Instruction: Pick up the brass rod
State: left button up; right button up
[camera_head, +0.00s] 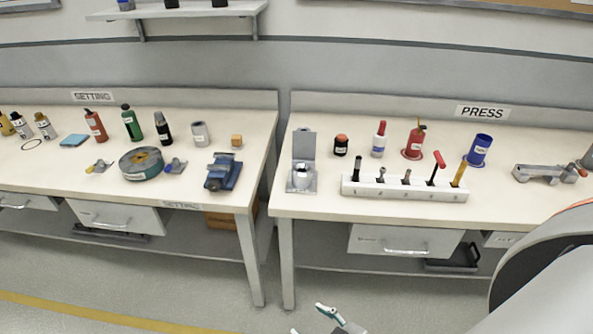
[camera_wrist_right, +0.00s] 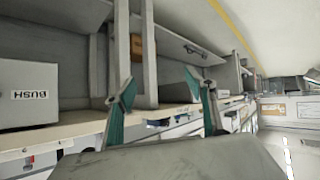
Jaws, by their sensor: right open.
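The brass rod (camera_head: 459,174) is a yellow-gold stick standing in the right-hand end slot of a white rack (camera_head: 400,189) on the PRESS bench, tilted a little to the right. Its lower end is hidden in the rack. My right gripper (camera_head: 336,322) shows at the bottom edge of the head view, partly cut off, low in front of the bench and well apart from the rod. In the right wrist view my right gripper (camera_wrist_right: 160,88) has its teal-tipped fingers spread, with nothing between them. The rod is not recognisable there. My left gripper is not in view.
The rack also holds several other tools, including a red-handled one (camera_head: 437,167) beside the rod. A grey metal device (camera_head: 545,173) lies to the right. The bench front (camera_head: 400,212) is clear.

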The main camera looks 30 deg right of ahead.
aim_at(463, 164)
jog(key=z, duration=1.95)
